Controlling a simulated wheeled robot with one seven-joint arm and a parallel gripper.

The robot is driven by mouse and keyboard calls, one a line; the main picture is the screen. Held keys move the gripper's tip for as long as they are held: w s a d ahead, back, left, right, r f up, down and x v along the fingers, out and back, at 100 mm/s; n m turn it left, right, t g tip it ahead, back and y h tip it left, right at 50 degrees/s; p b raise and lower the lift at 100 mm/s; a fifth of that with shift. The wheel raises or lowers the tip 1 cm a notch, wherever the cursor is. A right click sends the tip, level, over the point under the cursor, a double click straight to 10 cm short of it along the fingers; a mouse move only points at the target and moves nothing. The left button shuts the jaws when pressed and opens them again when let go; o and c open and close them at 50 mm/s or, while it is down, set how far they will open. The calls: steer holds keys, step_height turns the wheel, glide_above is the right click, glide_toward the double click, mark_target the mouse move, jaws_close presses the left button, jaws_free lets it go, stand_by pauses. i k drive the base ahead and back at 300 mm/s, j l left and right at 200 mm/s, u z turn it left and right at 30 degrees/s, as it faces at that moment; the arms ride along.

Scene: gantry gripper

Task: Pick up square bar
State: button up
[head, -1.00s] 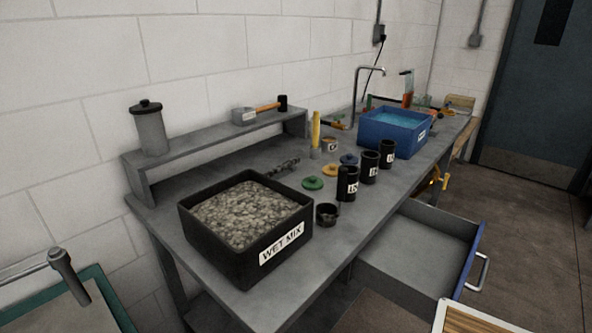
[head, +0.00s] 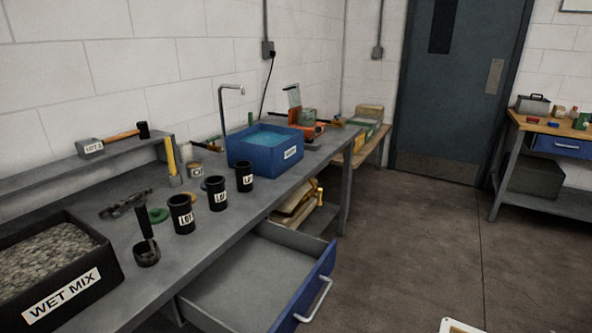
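I cannot pick out a square bar for certain. A dark, jagged metal piece (head: 125,203) lies on the grey workbench (head: 205,232), behind the small dark cup (head: 147,256). A dark upright piece (head: 144,222) shows at that cup; whether it stands inside or behind it is unclear. A yellow-handled tool (head: 172,158) stands upright near the shelf end. My gripper is not in view.
The black WET MIX tub (head: 50,270), several labelled black canisters (head: 217,194) and the blue water tub (head: 265,148) crowd the bench. An open, empty-looking drawer (head: 255,278) juts into the floor space. Floor (head: 420,240) is clear before the blue door (head: 455,85).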

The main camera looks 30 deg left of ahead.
mark_target(104, 213)
steer(key=i+l, duration=0.15)
steer(key=i, duration=0.25)
steer(key=i+l+u, duration=0.1)
steer(key=i, duration=0.35)
steer(key=i+l, duration=0.2)
steer(key=i, duration=0.2)
steer(key=i+u, duration=0.25)
steer(key=u, duration=0.2)
steer(key=i+u, duration=0.25)
steer(key=u, duration=0.2)
steer(key=i+l+u, duration=0.2)
steer(key=u, duration=0.3)
steer(key=i+l+u, duration=0.25)
steer(key=u, duration=0.2)
steer(key=i+l+u, duration=0.1)
steer(key=u, duration=0.35)
steer(key=i+l+u, duration=0.2)
steer(key=u, duration=0.25)
steer(key=i+l+u, duration=0.1)
steer(key=u, duration=0.35)
steer(key=l+u, duration=0.6)
steer(key=u, duration=0.3)
steer(key=l+u, duration=0.65)
steer(key=l, duration=0.2)
steer(key=i, duration=0.05)
